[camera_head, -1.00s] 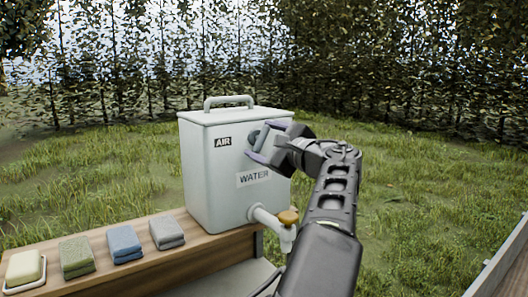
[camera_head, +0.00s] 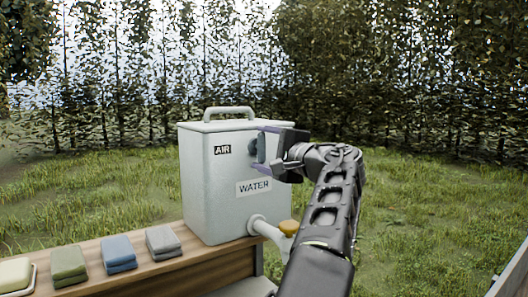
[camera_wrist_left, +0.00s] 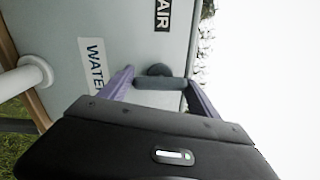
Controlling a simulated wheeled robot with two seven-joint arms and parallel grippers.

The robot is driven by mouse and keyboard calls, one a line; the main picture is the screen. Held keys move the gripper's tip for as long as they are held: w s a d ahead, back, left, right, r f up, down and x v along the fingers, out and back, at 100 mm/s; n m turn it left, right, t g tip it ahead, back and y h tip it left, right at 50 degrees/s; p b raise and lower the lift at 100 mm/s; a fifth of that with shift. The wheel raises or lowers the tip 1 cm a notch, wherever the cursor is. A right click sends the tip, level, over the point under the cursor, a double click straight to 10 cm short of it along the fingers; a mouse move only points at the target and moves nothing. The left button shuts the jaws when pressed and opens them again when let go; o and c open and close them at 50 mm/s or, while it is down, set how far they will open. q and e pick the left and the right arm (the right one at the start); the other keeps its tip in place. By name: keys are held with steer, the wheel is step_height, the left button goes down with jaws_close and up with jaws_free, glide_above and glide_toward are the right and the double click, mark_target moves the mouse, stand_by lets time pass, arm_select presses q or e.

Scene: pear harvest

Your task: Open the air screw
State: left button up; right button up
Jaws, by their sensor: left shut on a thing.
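The white water tank (camera_head: 205,185) stands on a wooden bench, with an "AIR" label (camera_head: 222,150) and a "WATER" label (camera_head: 254,187) on its front. The grey air screw (camera_head: 256,148) sticks out beside the AIR label. My left gripper (camera_head: 263,150) is shut on the air screw, its purple fingers above and below the screw's bar. In the left wrist view the screw's bar (camera_wrist_left: 160,83) spans between the two fingers of the left gripper (camera_wrist_left: 160,90). My right gripper is not in view.
A white tap (camera_head: 263,227) with an orange handle (camera_head: 289,227) sits low on the tank, close to my left arm. Grey (camera_head: 162,240), blue (camera_head: 118,250) and green (camera_head: 68,262) folded cloths and a soap bar (camera_head: 14,272) lie on the bench (camera_head: 195,268). Grass and trees lie behind.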

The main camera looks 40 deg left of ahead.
arm_select(q)
steer(key=shift+f, duration=0.3)
steer(key=o, duration=1)
steer(key=shift+o, duration=0.6)
steer(key=shift+r, duration=0.1)
steer(key=b+v, duration=0.2)
steer(key=v, duration=0.5)
steer(key=shift+d, duration=0.35)
steer(key=shift+s, duration=0.1)
